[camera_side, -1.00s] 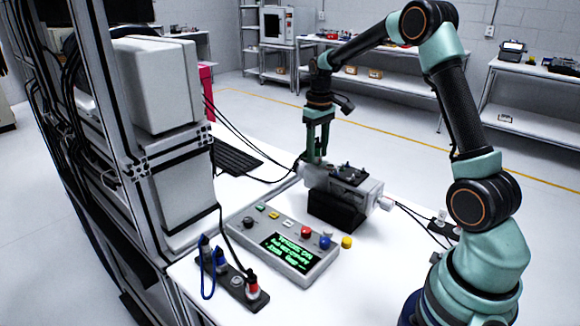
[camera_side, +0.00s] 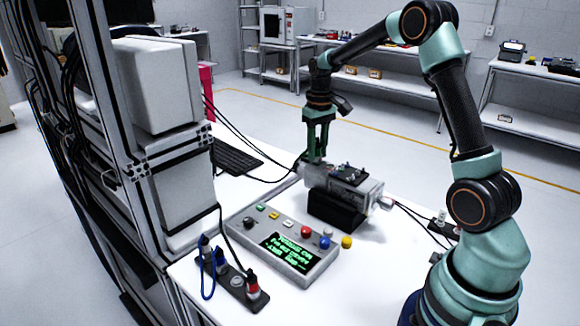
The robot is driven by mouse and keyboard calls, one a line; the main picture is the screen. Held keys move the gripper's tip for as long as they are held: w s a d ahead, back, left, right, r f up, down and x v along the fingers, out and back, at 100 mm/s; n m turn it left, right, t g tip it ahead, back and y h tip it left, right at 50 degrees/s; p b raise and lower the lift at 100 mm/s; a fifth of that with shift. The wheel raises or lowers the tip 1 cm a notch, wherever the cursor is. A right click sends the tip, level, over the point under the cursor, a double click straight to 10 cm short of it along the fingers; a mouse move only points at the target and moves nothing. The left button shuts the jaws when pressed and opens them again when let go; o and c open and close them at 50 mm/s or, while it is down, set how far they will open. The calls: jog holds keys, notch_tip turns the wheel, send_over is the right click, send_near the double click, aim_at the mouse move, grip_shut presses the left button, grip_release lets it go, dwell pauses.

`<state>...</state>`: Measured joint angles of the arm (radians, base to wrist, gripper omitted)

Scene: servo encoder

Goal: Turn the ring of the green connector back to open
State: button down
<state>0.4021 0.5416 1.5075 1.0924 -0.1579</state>
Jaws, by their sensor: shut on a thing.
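The grey motor unit with the encoder (camera_side: 345,180) lies on a black block on the white table, in the middle of the side view. My gripper (camera_side: 316,158) points straight down at the left end of the unit. Its fingers are shut on the ring of the green connector, of which only a little dark green (camera_side: 315,148) shows between the fingers. The fingers hide most of the connector, so the ring's angle cannot be read.
A control box (camera_side: 285,243) with coloured buttons and a lit green display stands in front of the unit. A socket strip (camera_side: 238,282) with plugs lies at the front left. Cables run left and right from the unit. A rack (camera_side: 150,170) stands at the left.

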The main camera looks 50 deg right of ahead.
aim_at(318, 144)
jog(key=n, duration=0.5)
jog(key=shift+n, duration=0.3)
jog(key=c, duration=0.8)
grip_release()
jog(key=shift+r, duration=4.55)
